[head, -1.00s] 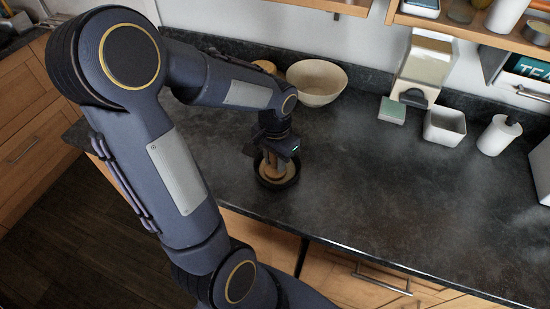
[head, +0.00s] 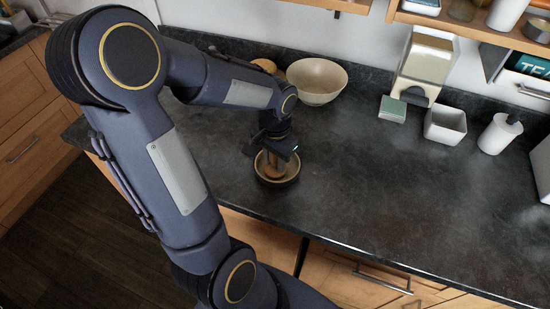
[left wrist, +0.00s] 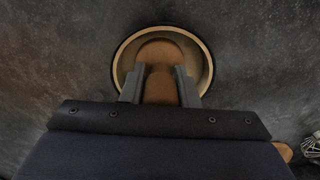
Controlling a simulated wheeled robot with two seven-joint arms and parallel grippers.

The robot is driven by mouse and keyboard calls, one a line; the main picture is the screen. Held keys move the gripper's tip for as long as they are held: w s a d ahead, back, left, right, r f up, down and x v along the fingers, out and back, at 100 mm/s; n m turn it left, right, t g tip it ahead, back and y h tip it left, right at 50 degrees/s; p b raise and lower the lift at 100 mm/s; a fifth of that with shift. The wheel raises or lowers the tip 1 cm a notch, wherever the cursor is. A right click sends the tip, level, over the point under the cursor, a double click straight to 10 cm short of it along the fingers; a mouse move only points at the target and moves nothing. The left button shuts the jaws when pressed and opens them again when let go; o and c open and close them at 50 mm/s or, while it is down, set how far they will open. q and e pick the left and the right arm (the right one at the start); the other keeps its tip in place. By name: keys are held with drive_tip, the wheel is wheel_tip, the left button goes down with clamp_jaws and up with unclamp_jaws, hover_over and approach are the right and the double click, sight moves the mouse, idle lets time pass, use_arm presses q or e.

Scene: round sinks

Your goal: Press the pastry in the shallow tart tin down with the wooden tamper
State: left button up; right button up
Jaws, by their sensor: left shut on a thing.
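The shallow tart tin (head: 278,185) stands on the dark counter, a dark round tin with a pale tan lining, the pastry (head: 292,170). In the left wrist view the pastry (left wrist: 206,72) shows as a tan ring inside the dark rim. The wooden tamper (left wrist: 163,50) is upright inside the tin, with its round brown base over the middle. My left gripper (head: 275,157) points down above the tin, its two fingers (left wrist: 159,78) shut on the tamper's handle. The tamper's underside and the pastry beneath it are hidden. My right gripper is not in view.
A beige bowl (head: 317,82) stands behind the tin, with a small tan object (head: 264,66) beside it. A dispenser (head: 425,65), a green-topped block (head: 392,109), a white square pot (head: 445,125) and a white bottle (head: 499,134) stand at the right. The counter between is clear.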

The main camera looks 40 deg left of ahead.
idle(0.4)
use_arm(q)
wheel_tip(320, 180, up, 7)
drive_tip(key=p, duration=0.6)
idle(0.8)
